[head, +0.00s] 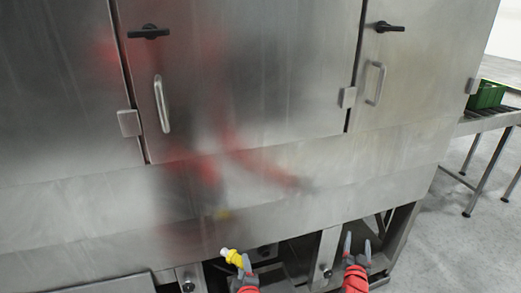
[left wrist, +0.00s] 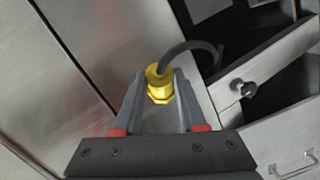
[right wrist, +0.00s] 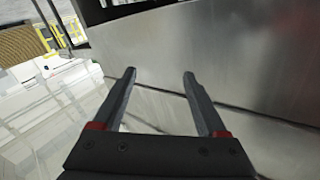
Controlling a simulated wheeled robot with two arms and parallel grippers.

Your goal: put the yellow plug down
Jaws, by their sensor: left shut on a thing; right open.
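The yellow plug (head: 233,257) is held in my left gripper (head: 245,265), low in front of the steel washer. In the head view it has a pale tip pointing up and left. In the left wrist view the yellow plug (left wrist: 159,84) sits between the fingertips of my left gripper (left wrist: 159,92), and a dark cable curves from it to the right. My right gripper (head: 357,246) is open and empty to the right of the left one. In the right wrist view its fingers (right wrist: 160,80) are apart with nothing between them.
The steel washer (head: 250,100) with doors, handles and black latches fills most of the head view. Open bays (head: 296,253) lie along its bottom. A green crate (head: 488,95) stands on a roller table (head: 490,120) at the right. Grey floor is clear at lower right.

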